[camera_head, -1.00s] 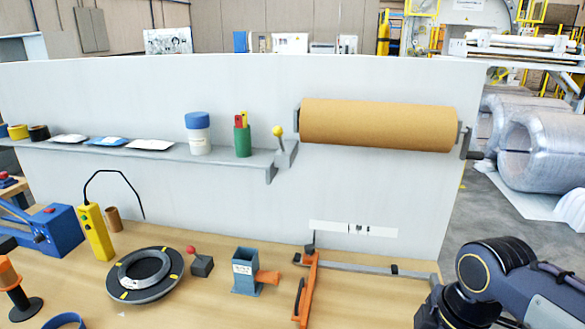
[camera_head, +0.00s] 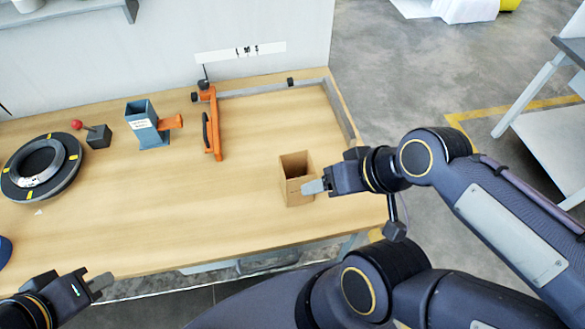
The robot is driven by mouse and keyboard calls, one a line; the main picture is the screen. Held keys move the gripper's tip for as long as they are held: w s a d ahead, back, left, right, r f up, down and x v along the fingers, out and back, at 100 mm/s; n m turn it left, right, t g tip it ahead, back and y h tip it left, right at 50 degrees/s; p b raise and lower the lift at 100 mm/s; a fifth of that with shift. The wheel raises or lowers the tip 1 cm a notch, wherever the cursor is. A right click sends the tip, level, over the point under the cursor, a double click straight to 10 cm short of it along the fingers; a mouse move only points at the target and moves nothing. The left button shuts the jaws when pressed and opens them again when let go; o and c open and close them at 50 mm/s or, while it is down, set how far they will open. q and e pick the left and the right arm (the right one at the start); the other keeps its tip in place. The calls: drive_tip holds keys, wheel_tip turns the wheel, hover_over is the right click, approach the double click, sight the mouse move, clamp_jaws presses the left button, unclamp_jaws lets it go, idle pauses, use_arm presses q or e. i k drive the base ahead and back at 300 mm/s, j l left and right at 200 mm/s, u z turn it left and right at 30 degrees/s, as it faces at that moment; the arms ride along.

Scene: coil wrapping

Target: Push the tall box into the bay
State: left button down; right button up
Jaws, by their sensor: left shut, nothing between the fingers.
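The tall box (camera_head: 297,191) is brown cardboard and stands upright near the front right of the wooden table. My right gripper (camera_head: 313,187) is at the box's right side. Its grey fingertip overlaps the box's edge in the picture; I cannot tell if they touch or if the jaws are shut. My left gripper (camera_head: 100,285) is shut and empty at the lower left, in front of the table's front edge. Grey rails (camera_head: 262,89) run along the back and right edges and meet at the back right corner, perhaps bounding the bay.
An orange toggle-like tool (camera_head: 214,130) stands left of the rail corner. Further left are a blue-grey holder (camera_head: 147,126), a dark block with a red knob (camera_head: 98,136) and a black ring (camera_head: 42,168). The table between the box and the back rail is clear.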

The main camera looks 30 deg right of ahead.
sight(300, 163)
drive_tip(key=k+l+z, duration=0.15)
drive_tip(key=l, duration=0.7)
drive_tip(key=l+z, duration=0.15)
drive_tip(key=l, duration=0.75)
